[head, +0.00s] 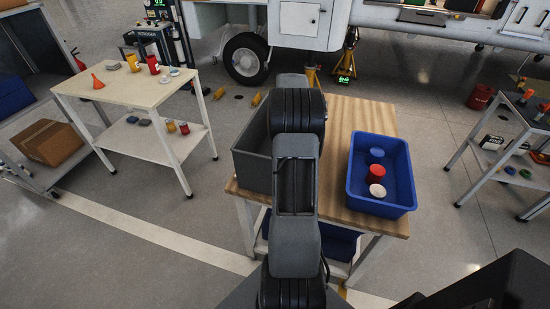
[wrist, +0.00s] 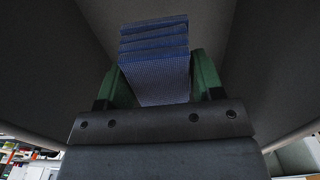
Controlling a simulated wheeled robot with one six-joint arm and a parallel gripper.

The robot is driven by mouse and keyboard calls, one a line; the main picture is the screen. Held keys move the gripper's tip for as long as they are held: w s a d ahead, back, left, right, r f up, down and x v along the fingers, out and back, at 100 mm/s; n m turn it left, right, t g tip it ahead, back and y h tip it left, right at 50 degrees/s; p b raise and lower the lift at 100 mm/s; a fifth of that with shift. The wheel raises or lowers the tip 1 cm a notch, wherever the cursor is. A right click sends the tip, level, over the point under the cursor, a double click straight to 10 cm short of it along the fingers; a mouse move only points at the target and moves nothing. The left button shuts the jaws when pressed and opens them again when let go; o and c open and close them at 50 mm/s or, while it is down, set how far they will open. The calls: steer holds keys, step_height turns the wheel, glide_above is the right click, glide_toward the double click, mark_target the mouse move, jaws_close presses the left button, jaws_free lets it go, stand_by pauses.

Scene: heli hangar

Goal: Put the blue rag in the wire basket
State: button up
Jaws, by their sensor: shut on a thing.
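The blue rag (wrist: 154,50), folded in layers with a fine check, shows in the wrist view. My gripper (wrist: 157,78) is shut on it, with a green finger against each side. Dark grey surfaces surround the gripper and rag in the wrist view, like the inside of a container. In the head view my arm hides the gripper and the rag. A grey bin (head: 252,160) stands on the left of the wooden table, partly behind my arm. I cannot make out wire mesh on it, and no other basket is clear.
A blue tray (head: 386,208) on the right of the wooden table (head: 338,113) holds blue, red and white round items. A cream side table (head: 122,87) with small items stands left. A dark table (head: 525,112) stands right. Grey floor lies between them.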

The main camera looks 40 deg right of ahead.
steer(key=a+f, duration=0.5)
steer(key=f, duration=0.1)
steer(key=shift+a, duration=0.3)
steer(key=shift+a+f, duration=0.15)
steer(key=shift+f, duration=1.5)
steer(key=shift+f, duration=0.1)
steer(key=shift+f+b, duration=0.1)
steer(key=shift+b, duration=0.25)
steer(key=o, duration=0.9)
step_height(320, 180, up, 12)
steer(key=shift+r+p, duration=0.2)
steer(key=shift+p, duration=0.25)
